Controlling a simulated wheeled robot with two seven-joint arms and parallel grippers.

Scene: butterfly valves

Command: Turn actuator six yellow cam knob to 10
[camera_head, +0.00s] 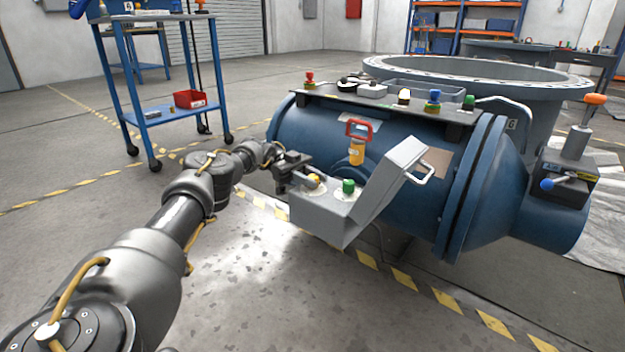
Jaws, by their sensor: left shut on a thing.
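A grey actuator box (325,222) with a raised lid sits at the front of the large blue pipe body (415,175). On its top face are a yellow knob (313,181) at the left and a green knob (348,187) to its right, each on a pale round dial. My left gripper (298,177) reaches in from the left and is shut on the yellow knob. Its fingers cover part of the knob, and the dial's numbers are too small to read. My right gripper is not in view.
A red-and-orange handle (357,140) stands just behind the box. A shelf on the pipe carries several knobs, among them a blue one (433,100). A black box with an orange-topped lever (594,100) stands at the right. A blue cart (165,110) is at the back left. The front floor is clear.

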